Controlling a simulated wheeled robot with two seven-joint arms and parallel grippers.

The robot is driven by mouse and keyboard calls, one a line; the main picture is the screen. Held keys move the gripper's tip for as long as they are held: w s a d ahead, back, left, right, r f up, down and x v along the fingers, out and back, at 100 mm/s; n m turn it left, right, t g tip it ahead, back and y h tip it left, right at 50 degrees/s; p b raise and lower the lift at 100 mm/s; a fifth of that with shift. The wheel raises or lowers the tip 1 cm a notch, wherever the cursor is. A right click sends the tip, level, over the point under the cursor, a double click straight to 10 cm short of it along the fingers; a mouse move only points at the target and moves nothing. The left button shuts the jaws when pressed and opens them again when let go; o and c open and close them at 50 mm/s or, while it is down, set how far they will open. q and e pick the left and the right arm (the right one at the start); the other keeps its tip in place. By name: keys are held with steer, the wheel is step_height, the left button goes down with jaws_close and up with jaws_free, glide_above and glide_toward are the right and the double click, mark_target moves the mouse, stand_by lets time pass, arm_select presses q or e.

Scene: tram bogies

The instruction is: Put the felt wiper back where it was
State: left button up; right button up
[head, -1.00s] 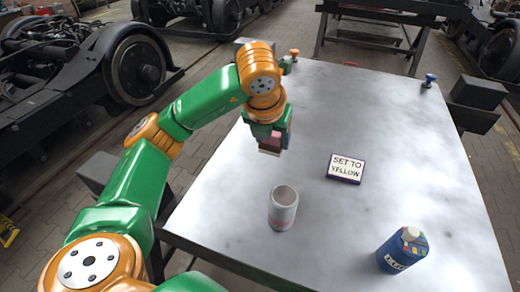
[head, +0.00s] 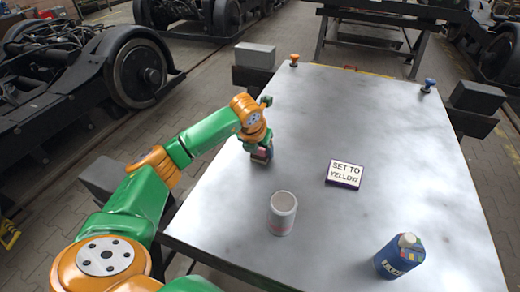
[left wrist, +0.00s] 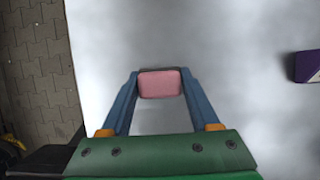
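The felt wiper (head: 260,157), a small block with a pink face and a dark edge, is between the fingertips of my left gripper (head: 261,150). In the left wrist view the pink face of the wiper (left wrist: 160,84) fills the gap between the two blue fingers (left wrist: 160,88), which touch it on both sides. The wiper is over the left part of the metal table (head: 330,110), low near its surface; I cannot tell whether it touches. My right gripper is not in view.
A pale cup (head: 283,213) stands in front of the gripper. A sign reading "SET TO YELLOW" (head: 345,173) lies to the right. Orange (head: 294,60) and blue (head: 429,85) knobs sit at the far corners.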

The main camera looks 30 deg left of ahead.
arm_select(q)
steer(key=o, duration=0.5)
steer(key=shift+c, duration=0.2)
steer(key=shift+r, duration=0.1)
steer(key=v, duration=1.2)
